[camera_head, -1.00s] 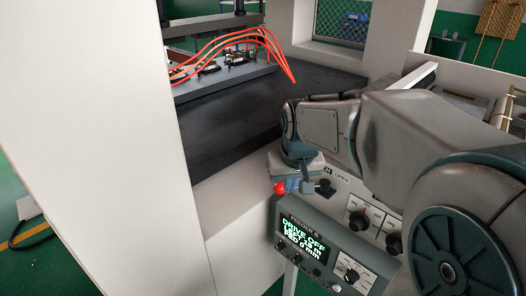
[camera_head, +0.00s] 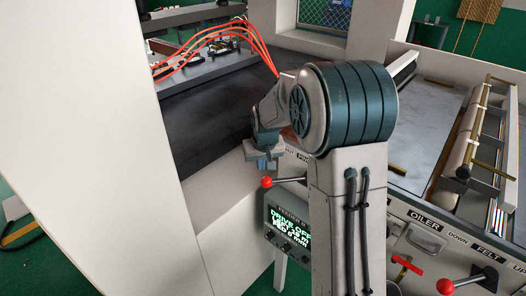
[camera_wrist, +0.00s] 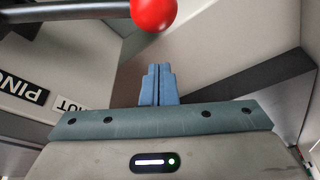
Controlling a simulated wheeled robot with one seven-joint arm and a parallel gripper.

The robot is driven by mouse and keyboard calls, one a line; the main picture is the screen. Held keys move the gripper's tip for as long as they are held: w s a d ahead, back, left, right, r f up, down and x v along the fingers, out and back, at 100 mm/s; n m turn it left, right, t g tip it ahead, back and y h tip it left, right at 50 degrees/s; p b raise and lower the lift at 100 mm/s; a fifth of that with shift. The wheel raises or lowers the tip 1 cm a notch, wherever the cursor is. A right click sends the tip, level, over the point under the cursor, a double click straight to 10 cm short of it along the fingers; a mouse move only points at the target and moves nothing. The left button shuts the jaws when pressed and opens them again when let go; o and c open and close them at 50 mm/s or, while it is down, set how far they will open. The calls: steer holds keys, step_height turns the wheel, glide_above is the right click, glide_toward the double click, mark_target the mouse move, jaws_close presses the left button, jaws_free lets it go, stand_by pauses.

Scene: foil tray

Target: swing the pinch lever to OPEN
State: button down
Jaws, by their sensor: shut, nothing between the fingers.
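The pinch lever is a dark rod with a red ball knob (camera_head: 267,182), pointing left from the front panel. Its knob (camera_wrist: 153,12) and rod (camera_wrist: 70,12) also cross the top of the wrist view. My gripper (camera_head: 265,168) is just above the knob in the head view. In the wrist view its blue fingers (camera_wrist: 158,72) are together and empty, with the knob just beyond their tips and a small gap showing. A PINCH label (camera_wrist: 22,88) and part of a SHUT label (camera_wrist: 70,108) show upside down. The lever's pivot and the OPEN mark are hidden behind my arm in the head view.
A display box (camera_head: 290,232) reading DRIVE OFF stands below the lever. Another red-knobbed lever (camera_head: 445,286) and a red handle (camera_head: 407,265) are at the lower right. Orange hoses (camera_head: 235,32) lie at the back. A white upright panel (camera_head: 85,130) stands at left.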

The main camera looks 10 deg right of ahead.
mark_target(287, 180)
steer(key=s+p, duration=0.1)
steer(key=s, duration=0.2)
steer(key=shift+s+f, duration=0.15)
steer(key=shift+s, duration=0.15)
stand_by(0.3)
